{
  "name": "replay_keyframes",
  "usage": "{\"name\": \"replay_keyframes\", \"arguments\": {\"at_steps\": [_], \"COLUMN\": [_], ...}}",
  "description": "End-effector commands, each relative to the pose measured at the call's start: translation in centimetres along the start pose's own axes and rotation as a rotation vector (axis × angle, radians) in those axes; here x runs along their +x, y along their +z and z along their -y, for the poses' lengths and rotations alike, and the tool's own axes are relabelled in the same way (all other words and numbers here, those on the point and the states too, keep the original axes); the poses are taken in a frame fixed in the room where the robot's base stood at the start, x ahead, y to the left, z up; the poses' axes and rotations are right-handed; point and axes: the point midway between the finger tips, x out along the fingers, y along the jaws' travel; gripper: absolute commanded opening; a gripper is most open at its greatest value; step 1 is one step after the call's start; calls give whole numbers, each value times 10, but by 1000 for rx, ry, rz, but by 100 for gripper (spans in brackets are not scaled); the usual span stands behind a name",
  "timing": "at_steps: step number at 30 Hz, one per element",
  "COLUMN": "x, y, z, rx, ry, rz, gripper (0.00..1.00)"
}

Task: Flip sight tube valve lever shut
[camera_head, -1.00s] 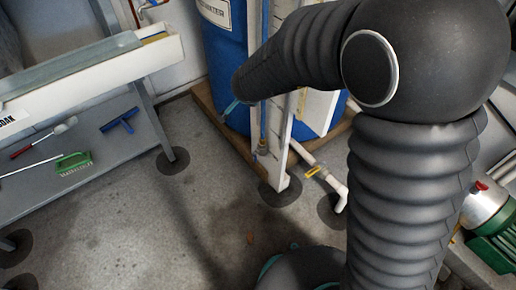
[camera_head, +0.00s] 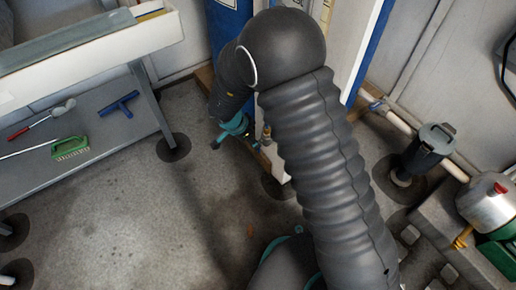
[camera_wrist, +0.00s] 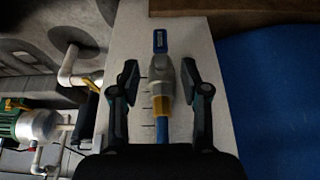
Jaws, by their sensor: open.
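In the wrist view the sight tube valve has a grey body (camera_wrist: 162,72), a brass-yellow fitting and a blue tube (camera_wrist: 161,128) below it in the picture. A small flat blue lever (camera_wrist: 160,41) shows beyond the body, in line with the tube. My gripper (camera_wrist: 159,74) is open, with one finger on each side of the valve body. I cannot tell whether either finger touches it. In the head view my gripper (camera_head: 232,128) hangs low, left of a small brass fitting (camera_head: 266,133). My arm hides much of the panel there.
A white panel (camera_wrist: 125,45) with tick marks backs the valve, and the blue tank (camera_wrist: 270,95) fills the right. A bench (camera_head: 85,55) with a lower shelf stands left. A grey canister (camera_head: 430,148) and a metal-and-green pump (camera_head: 488,200) stand right. Floor is clear front left.

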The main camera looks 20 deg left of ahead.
Motion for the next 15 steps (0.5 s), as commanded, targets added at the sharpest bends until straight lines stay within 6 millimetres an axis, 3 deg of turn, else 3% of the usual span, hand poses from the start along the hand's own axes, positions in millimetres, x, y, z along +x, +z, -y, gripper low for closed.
{"name": "replay_keyframes", "arguments": {"at_steps": [1, 6, 15], "x": [14, 44, 76], "y": [1, 2, 2], "z": [0, 0, 1], "rx": [1, -1, -2], "ry": [2, 1, -1], "rz": [0, 0, -1], "gripper": [46, 46, 46]}}
